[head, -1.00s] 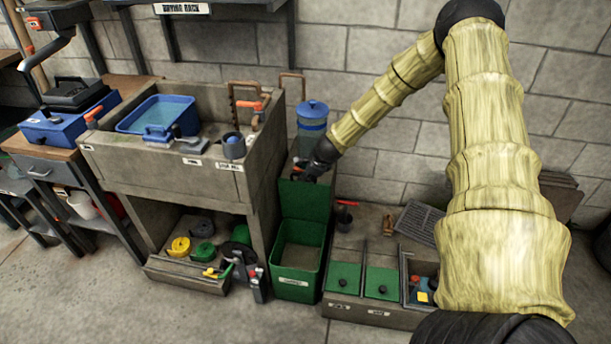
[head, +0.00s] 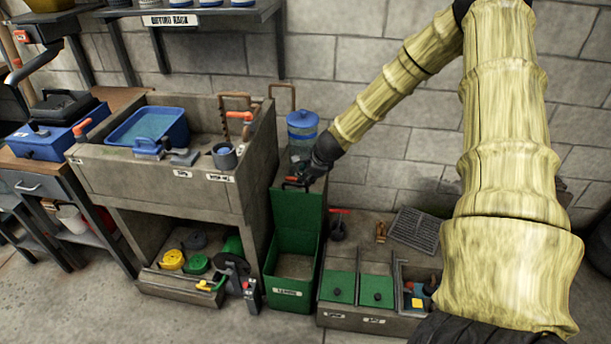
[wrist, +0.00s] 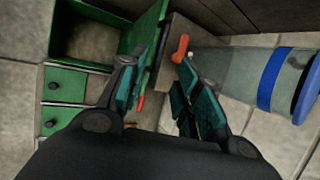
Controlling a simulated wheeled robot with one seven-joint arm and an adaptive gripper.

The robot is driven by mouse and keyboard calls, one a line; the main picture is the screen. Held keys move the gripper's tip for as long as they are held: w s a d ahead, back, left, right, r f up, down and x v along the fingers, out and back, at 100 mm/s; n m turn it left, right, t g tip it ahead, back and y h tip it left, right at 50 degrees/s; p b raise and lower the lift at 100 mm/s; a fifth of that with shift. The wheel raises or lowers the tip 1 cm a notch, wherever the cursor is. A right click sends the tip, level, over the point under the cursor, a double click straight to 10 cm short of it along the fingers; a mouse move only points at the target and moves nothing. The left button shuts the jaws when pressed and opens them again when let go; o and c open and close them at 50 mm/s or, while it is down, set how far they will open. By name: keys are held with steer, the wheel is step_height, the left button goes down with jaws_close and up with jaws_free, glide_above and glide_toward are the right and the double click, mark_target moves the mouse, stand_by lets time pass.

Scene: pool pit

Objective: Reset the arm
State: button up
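My gripper (head: 300,182) is at the end of my arm, just above the raised lid of the green bin (head: 293,262) and in front of the blue-banded canister (head: 302,135). In the wrist view my gripper (wrist: 163,57) has its two teal fingers spread apart with nothing held between them. An orange-red handle-like part (wrist: 180,48) shows close to the right fingertip; whether they touch I cannot tell. The blue-banded canister lies to the right in the wrist view (wrist: 270,80), and the green bin to the left (wrist: 85,58).
A stone sink (head: 165,185) with a blue basin (head: 147,128) stands left of the bin. Low compartments with green lids (head: 358,290) and a dark grate (head: 415,230) are to the right. The floor in front is clear.

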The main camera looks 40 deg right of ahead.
stand_by(0.5)
steer(key=s+a+f+n+g+h+p, duration=0.1)
steer(key=s+a+f+n+g+p, duration=0.1)
steer(key=s+a+f+n, duration=0.6)
steer(key=s+a+f+n+g+p, duration=0.25)
steer(key=s+a+n, duration=0.35)
steer(key=s+a, duration=0.45)
steer(key=s+a+n+p, duration=0.1)
steer(key=s+a+n, duration=0.2)
steer(key=s, duration=0.5)
steer(key=s+a+f+n+g+p, duration=0.1)
steer(key=s+a+n, duration=0.2)
steer(key=s+n, duration=0.2)
steer(key=s+a+f+n+g+y+p, duration=0.1)
steer(key=s+a+n, duration=0.2)
steer(key=s, duration=0.8)
steer(key=shift+s+a+n+p, duration=0.35)
steer(key=shift+a+n, duration=0.05)
steer(key=shift+d, duration=0.1)
